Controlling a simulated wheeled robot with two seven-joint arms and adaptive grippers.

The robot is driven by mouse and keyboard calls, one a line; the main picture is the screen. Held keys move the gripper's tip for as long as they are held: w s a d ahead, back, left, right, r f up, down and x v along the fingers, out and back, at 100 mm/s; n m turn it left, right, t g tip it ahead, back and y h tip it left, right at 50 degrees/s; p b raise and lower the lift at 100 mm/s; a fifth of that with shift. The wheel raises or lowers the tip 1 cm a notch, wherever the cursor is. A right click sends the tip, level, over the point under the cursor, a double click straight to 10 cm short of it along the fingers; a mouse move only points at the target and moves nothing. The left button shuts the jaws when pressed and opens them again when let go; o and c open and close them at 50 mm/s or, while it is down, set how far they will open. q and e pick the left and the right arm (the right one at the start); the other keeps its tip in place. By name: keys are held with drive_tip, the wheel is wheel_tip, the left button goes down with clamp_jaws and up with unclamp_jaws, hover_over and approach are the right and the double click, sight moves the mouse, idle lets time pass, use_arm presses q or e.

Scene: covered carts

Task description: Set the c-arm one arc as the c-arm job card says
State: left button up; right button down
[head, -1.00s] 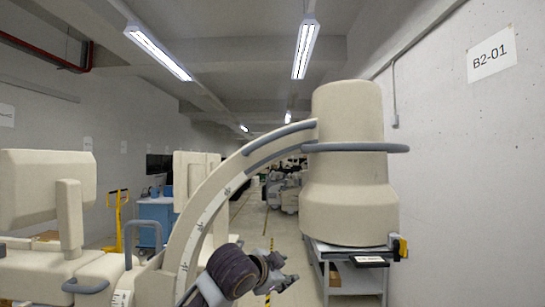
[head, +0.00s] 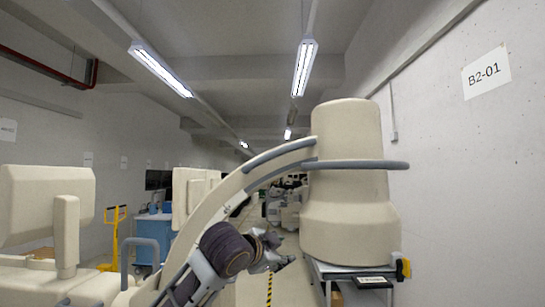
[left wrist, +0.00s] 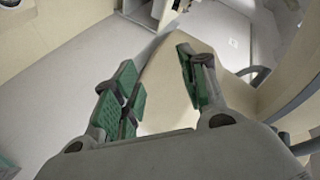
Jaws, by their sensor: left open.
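The beige C-arm arc (head: 213,207) curves up from the lower left to a large beige rounded housing (head: 350,205). A grey rail (head: 280,155) runs along the arc's upper part and another grey bar (head: 380,164) passes around the housing. My left gripper (head: 277,262) is in front of the arc's lower right side, left of the housing and apart from it. In the left wrist view my left gripper (left wrist: 155,65) is open, its green-padded fingers apart with nothing held. A beige surface lies beyond them. My right gripper is not in view. No readable job card shows.
A metal cart (head: 345,272) stands under the housing, with a small dark-framed label (head: 372,283) and a yellow part (head: 403,268). A blue cabinet (head: 150,238) and yellow trolley (head: 116,232) stand at left. The right wall carries the sign B2-01 (head: 486,71).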

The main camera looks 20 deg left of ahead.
use_arm(q)
wheel_tip(320, 180, up, 13)
drive_tip(key=s+a+t, duration=0.1)
drive_tip(key=a+t, duration=0.1)
drive_tip(key=m+t, duration=0.1)
approach(271, 154)
wheel_tip(271, 154, down, 2)
drive_tip(key=s, duration=0.2)
drive_tip(key=shift+s+r+t+y, duration=0.2)
drive_tip(key=shift+r+t+y, duration=0.1)
drive_tip(key=shift+r, duration=0.35)
drive_tip(key=shift+w, duration=0.15)
idle(0.5)
drive_tip(key=shift+w+d+p, duration=0.25)
drive_tip(key=shift+w+p, duration=0.4)
drive_tip(key=shift+w, duration=1.2)
drive_tip(key=shift+w+d+p, duration=0.2)
drive_tip(key=shift+w+p, duration=0.4)
drive_tip(key=shift+w, duration=1.3)
drive_tip(key=shift+w+d+p, duration=0.2)
drive_tip(key=shift+w+p, duration=0.25)
drive_tip(key=shift+w, duration=0.75)
drive_tip(key=shift+w+d+p, duration=0.15)
drive_tip(key=shift+w+p, duration=0.35)
drive_tip(key=shift+w, duration=1.25)
